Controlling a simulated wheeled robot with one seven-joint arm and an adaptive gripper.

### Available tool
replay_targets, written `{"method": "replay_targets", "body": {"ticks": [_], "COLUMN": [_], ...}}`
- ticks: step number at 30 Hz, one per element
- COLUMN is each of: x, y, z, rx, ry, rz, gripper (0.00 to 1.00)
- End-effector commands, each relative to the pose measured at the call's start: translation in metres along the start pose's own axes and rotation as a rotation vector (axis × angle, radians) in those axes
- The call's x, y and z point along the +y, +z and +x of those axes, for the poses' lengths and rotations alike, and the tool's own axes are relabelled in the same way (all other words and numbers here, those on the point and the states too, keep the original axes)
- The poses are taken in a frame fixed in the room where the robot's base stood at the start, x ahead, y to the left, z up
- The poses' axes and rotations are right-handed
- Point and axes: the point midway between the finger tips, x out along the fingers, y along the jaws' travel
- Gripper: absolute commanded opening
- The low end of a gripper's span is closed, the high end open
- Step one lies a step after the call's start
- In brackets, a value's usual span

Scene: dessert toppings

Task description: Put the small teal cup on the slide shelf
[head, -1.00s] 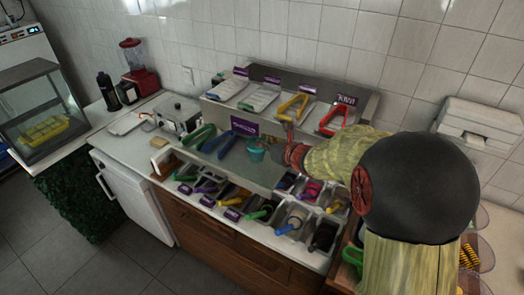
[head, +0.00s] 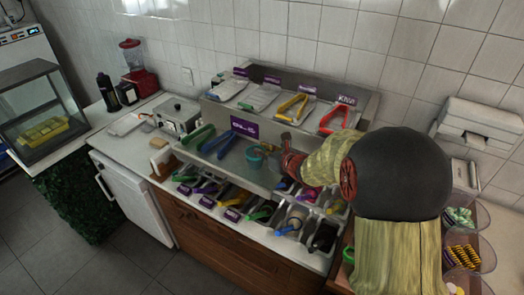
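The small teal cup (head: 254,158) appears over the middle of the steel slide shelf (head: 232,160), right of the blue tongs. Whether it rests on the metal or hangs just above it is unclear. My gripper (head: 272,150) is at the cup's right side, close against its rim, with my red and dark wrist just behind it. The fingers are small and partly hidden, so I cannot tell whether they grip the cup.
Green tongs (head: 199,134) and blue tongs (head: 218,143) lie on the shelf left of the cup. Yellow tongs (head: 293,106) and red tongs (head: 333,119) are on the upper tier. Topping bins with coloured handles line the front. My arm covers the right side.

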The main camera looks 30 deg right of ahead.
Motion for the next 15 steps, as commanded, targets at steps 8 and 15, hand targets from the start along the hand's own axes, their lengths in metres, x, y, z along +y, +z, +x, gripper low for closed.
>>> {"method": "replay_targets", "body": {"ticks": [8, 15], "x": [0.0000, 0.0002], "y": [0.0002, 0.0014], "z": [-0.0001, -0.0006], "rx": [0.000, 0.000], "ry": [0.000, 0.000], "rz": [0.000, 0.000], "gripper": [0.29, 0.29]}}
